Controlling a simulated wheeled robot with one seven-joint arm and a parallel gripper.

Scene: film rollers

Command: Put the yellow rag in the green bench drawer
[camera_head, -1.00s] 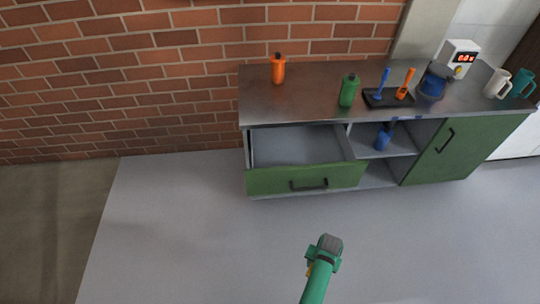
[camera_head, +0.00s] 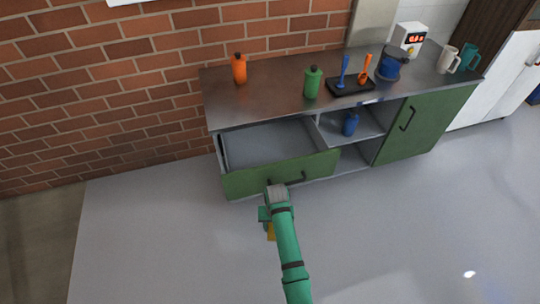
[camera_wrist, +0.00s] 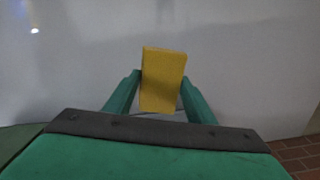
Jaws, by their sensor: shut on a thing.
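The yellow rag (camera_wrist: 163,80) is between the two green fingers of my gripper (camera_wrist: 158,95) in the wrist view, and the gripper is shut on it. In the head view a bit of the yellow rag (camera_head: 271,232) shows beside my gripper (camera_head: 268,226), mostly hidden by my arm. The green bench drawer (camera_head: 245,178) is pulled open at the left end of the bench, and its visible inside is empty. My gripper is in front of the drawer's front panel, outside the drawer. My wrist overlaps the dark drawer handle (camera_head: 290,180) in the picture.
The bench top (camera_head: 270,100) holds an orange bottle (camera_head: 239,69), a green bottle (camera_head: 312,83), a black tray (camera_head: 350,87) with tools, a blue pot (camera_head: 388,68) and mugs. A blue bottle (camera_head: 350,125) stands on the open shelf. A green cabinet door (camera_head: 425,125) is closed. The floor is clear.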

